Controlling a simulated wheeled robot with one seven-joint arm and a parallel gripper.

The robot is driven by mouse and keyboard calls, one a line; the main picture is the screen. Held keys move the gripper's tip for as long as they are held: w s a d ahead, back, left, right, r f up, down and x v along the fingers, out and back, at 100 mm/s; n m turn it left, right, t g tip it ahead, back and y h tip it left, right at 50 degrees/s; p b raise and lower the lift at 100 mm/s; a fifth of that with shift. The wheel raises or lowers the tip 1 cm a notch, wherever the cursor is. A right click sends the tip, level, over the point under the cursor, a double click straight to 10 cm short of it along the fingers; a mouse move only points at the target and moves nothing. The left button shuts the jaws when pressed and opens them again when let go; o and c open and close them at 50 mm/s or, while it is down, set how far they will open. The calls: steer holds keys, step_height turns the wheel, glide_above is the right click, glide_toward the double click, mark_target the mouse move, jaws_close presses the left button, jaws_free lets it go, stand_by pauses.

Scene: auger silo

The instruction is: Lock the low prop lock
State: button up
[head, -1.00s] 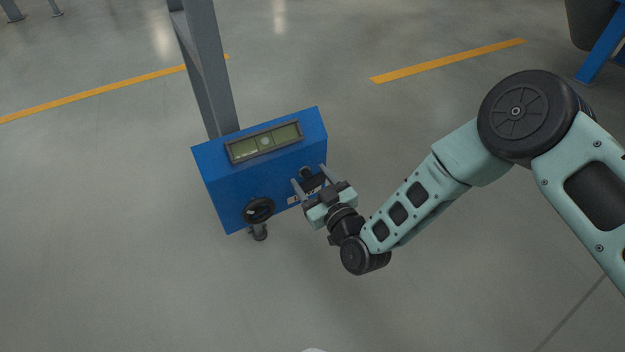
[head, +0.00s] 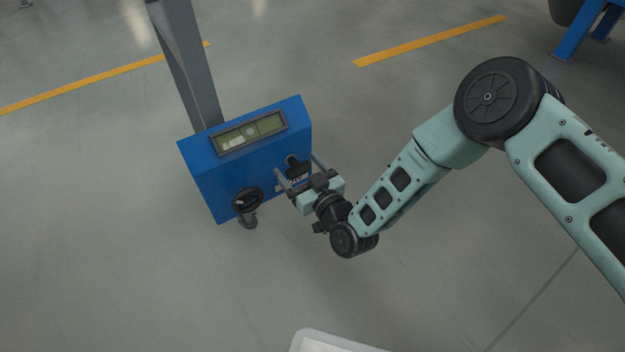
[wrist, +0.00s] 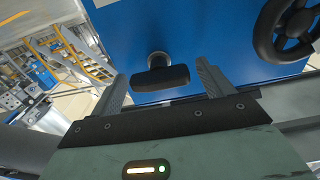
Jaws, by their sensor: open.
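A blue box (head: 230,165) at the foot of a grey post carries a black bar-shaped handle on a short stem (head: 293,161) and a black handwheel (head: 247,199). I cannot read which is the low prop lock. My gripper (head: 297,165) is open at the bar handle, one finger on each side. In the wrist view, the bar handle (wrist: 160,77) lies crosswise between the open fingers of my gripper (wrist: 160,72), with a gap to each. The handwheel (wrist: 285,30) shows at upper right there, outside the fingers. Part of the box's front is hidden behind my gripper.
The grey post (head: 183,65) rises behind the box. A window with green panels (head: 249,132) is on its top. A small dark hook (head: 249,221) hangs below the handwheel. A pale-rimmed object (head: 325,340) shows at the bottom edge. The floor around is clear.

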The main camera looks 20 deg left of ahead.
steer(key=p+v, duration=0.8)
steer(key=v, duration=0.9)
steer(key=shift+s, duration=0.1)
steer(key=w+a+r+n+g+h+p, duration=0.1)
steer(key=w+r+g+h+p, duration=0.15)
steer(key=r, duration=0.65)
steer(key=w+a+r+n+g+h+p, duration=0.1)
steer(key=w+r+g+h+p, duration=0.2)
steer(key=r, duration=0.7)
steer(key=s+d+r+m+g+h+p, duration=0.2)
steer(key=s+d+r+g+h, duration=0.15)
steer(key=s+d+r, duration=0.65)
steer(key=s+d+r+m+g+h+p, duration=0.2)
steer(key=s+d+r+h, duration=0.2)
steer(key=s+d+r, duration=0.55)
step_height(320, 180, up, 41)
steer(key=w+d+p, duration=0.1)
steer(key=w+p, duration=0.1)
steer(key=p, duration=3.6)
steer(key=shift+g, duration=0.3)
